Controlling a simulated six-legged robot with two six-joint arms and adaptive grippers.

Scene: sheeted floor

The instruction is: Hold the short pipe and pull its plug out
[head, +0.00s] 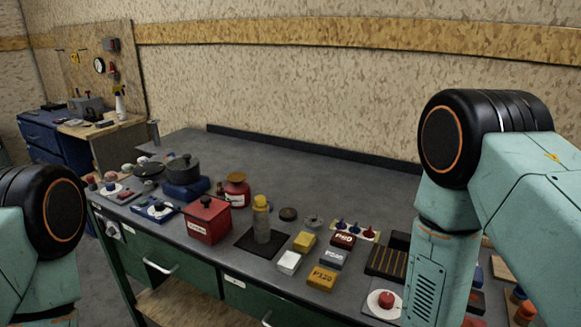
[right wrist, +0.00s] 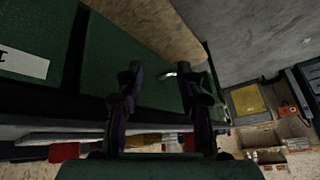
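The short pipe (head: 262,228) stands upright on a dark square mat (head: 247,246) near the front edge of the workbench. It is grey, and its yellow plug (head: 261,202) sits in its top end. My right gripper (right wrist: 167,88) is open in the right wrist view, with nothing between its fingers. It points at the green bench front, and the pipe does not show clearly there. In the head view both arms show only their upper links. My left gripper is out of view.
Left of the pipe are a red box (head: 208,220) and a red pot (head: 236,189). Right of it lie yellow, white and labelled blocks (head: 321,278). A red button (head: 386,300) sits farther right. The rear benchtop (head: 290,170) is clear.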

